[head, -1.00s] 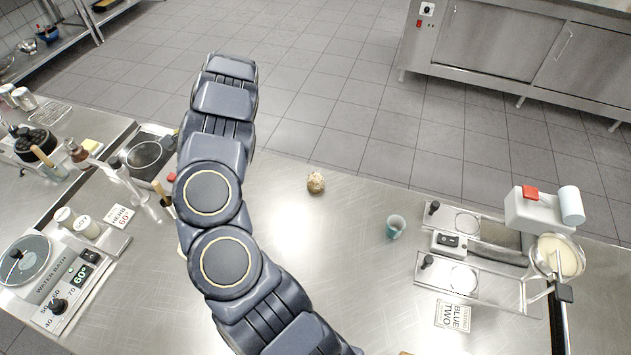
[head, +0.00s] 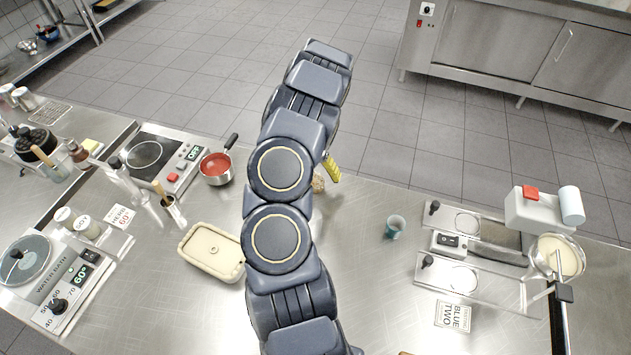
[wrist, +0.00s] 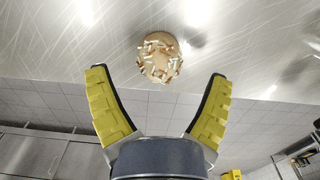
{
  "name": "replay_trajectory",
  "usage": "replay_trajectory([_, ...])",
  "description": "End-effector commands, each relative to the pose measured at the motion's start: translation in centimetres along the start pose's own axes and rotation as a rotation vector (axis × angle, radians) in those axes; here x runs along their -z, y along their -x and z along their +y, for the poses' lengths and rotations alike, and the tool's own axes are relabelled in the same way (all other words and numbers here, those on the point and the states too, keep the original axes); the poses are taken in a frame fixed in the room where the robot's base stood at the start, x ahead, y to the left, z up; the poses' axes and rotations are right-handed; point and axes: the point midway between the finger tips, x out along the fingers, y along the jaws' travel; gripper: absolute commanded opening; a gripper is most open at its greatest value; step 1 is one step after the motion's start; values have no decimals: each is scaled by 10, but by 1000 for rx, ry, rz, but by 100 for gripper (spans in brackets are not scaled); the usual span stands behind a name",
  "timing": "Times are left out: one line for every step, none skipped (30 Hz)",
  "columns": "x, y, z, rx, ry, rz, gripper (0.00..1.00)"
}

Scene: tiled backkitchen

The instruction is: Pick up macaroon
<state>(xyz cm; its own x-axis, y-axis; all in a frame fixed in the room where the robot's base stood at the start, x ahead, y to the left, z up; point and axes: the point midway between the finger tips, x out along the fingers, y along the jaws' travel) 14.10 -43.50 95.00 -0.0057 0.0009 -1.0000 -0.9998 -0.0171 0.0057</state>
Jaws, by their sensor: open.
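The macaroon (head: 318,184) is a small round tan piece with pale sprinkles. It stands on the steel table near its far edge, partly hidden by my arm in the head view. In the wrist view the macaroon (wrist: 159,57) shows whole, ahead of the fingertips and centred between them. My gripper (wrist: 158,80) is open and empty, its two yellow-padded fingers spread wide. In the head view one yellow finger of my gripper (head: 332,167) shows just beside the macaroon. I cannot tell whether it touches; the wrist view shows a gap.
A beige lidded box (head: 213,252) and a red-filled saucepan (head: 216,167) stand left of my arm. A teal cup (head: 395,227) stands to the right, with a slide device (head: 465,245) beyond it. The table between arm and cup is clear.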

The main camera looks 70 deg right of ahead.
Motion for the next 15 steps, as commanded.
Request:
replay_trajectory([-2, -10, 1, -3, 1, -5, 82])
replay_trajectory([-2, -14, 2, -2, 1, -4, 82])
replay_trajectory([-1, -20, 1, -1, 2, -2, 82])
replay_trajectory([-2, -24, 0, -1, 2, -2, 82])
replay_trajectory([-2, -27, 0, -1, 1, -2, 82])
replay_trajectory([-2, -30, 0, -1, 1, -1, 82])
replay_trajectory([-1, -32, 0, -1, 1, -1, 82])
replay_trajectory([-1, -32, 0, 0, 1, 0, 82])
replay_trajectory([-1, -32, 0, 0, 1, 0, 82])
replay_trajectory([-1, -32, 0, 0, 1, 0, 82])
replay_trajectory([-1, -32, 0, 1, 1, 1, 82])
replay_trajectory([-1, -32, 0, 1, 1, 1, 82])
replay_trajectory([-1, -31, 0, 1, 1, 1, 82])
replay_trajectory([-1, -31, 0, 1, 1, 1, 72])
replay_trajectory([-1, -31, 0, 1, 1, 1, 55])
